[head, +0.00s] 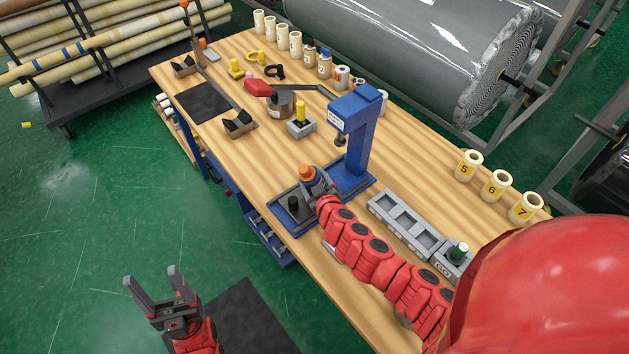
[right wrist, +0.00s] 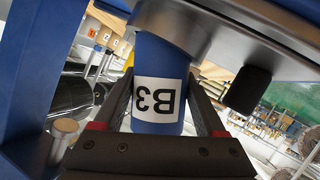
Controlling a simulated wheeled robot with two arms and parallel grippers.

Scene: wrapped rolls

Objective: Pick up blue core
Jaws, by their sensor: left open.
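The blue core (right wrist: 160,85), with a white label reading B3, stands between the fingers of my right gripper (right wrist: 160,100) in the right wrist view. The fingers meet its two sides with no clear gap. My left gripper (head: 153,293) is open and empty, over the floor off the table's left side.
Numbered cream cores (head: 497,185) stand at the right edge. A grey wrapped roll (head: 420,60) lies behind.

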